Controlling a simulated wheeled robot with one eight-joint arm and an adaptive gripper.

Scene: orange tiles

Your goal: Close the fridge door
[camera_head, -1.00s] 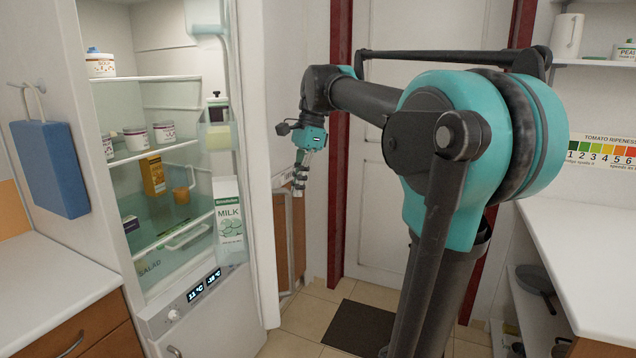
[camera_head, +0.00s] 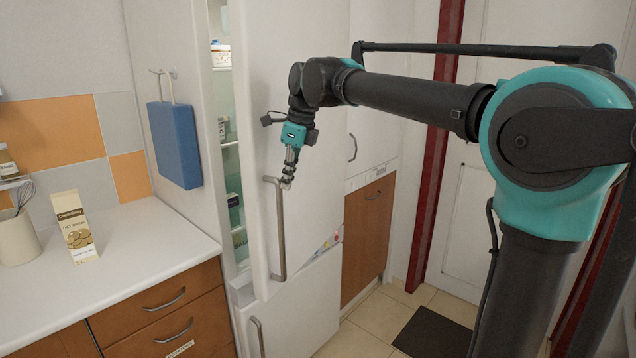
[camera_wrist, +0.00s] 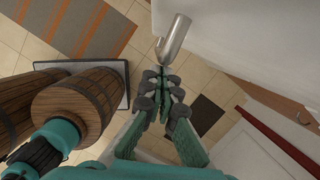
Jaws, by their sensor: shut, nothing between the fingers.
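The white fridge door (camera_head: 296,95) stands slightly open. A narrow gap along its left edge shows the lit shelves (camera_head: 229,145) inside. A grey bar handle (camera_head: 280,235) runs down the door's outer face. My gripper (camera_head: 287,184) is shut and empty, pointing down at the upper end of the handle. In the wrist view its closed fingertips (camera_wrist: 163,82) are close to the metal handle's end (camera_wrist: 175,38), with the door's white face (camera_wrist: 235,35) to the right. I cannot tell whether the fingers touch the handle or door.
A counter (camera_head: 130,245) with drawers is left of the fridge, holding a carton (camera_head: 75,228) and a whisk pot (camera_head: 18,240). A blue board (camera_head: 174,145) hangs on the fridge's side. A dark mat (camera_head: 433,333) lies on the tiled floor. Barrels (camera_wrist: 80,105) stand left in the wrist view.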

